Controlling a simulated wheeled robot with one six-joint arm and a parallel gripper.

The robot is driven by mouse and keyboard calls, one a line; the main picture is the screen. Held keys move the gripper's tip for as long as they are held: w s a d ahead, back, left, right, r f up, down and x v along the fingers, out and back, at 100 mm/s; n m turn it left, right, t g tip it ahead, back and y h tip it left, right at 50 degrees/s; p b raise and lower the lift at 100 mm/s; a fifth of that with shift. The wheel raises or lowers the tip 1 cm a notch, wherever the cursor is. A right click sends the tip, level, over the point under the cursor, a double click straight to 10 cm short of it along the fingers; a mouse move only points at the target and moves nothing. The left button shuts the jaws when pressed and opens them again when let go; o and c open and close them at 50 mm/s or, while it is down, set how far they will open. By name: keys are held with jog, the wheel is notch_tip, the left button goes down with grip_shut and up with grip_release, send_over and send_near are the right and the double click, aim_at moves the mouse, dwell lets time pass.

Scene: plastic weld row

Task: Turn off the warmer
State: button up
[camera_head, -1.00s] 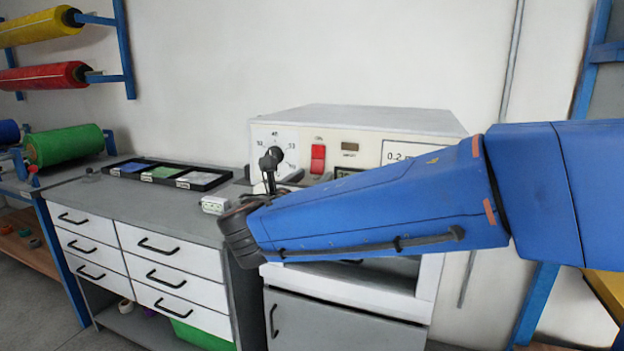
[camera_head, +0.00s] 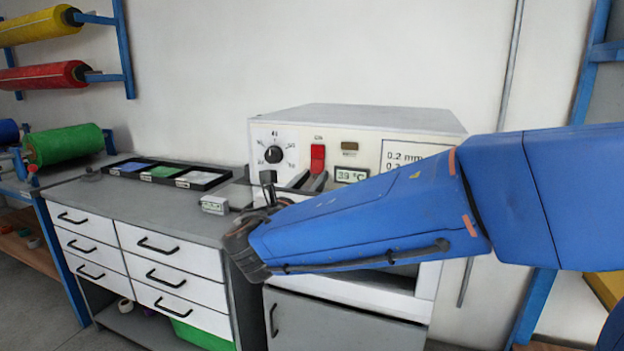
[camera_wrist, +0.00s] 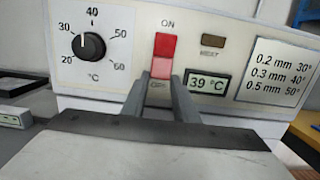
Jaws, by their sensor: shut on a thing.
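The black dial (camera_wrist: 89,46) points between 30 and 40, and the display (camera_wrist: 208,84) reads 39 °C.
A small brown button (camera_wrist: 213,41) and a printed settings card (camera_wrist: 284,72) sit right of the switch. A small light-grey block (camera_head: 214,204) and a black tray (camera_head: 168,173) lie on the bench to the left.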

jog(key=o, duration=1.1)
jog(key=shift+c, duration=0.2)
jog(key=shift+s, duration=0.1)
jog(key=v, duration=1.7)
jog(key=shift+s+f, duration=0.1)
jog(key=shift+f, duration=0.05)
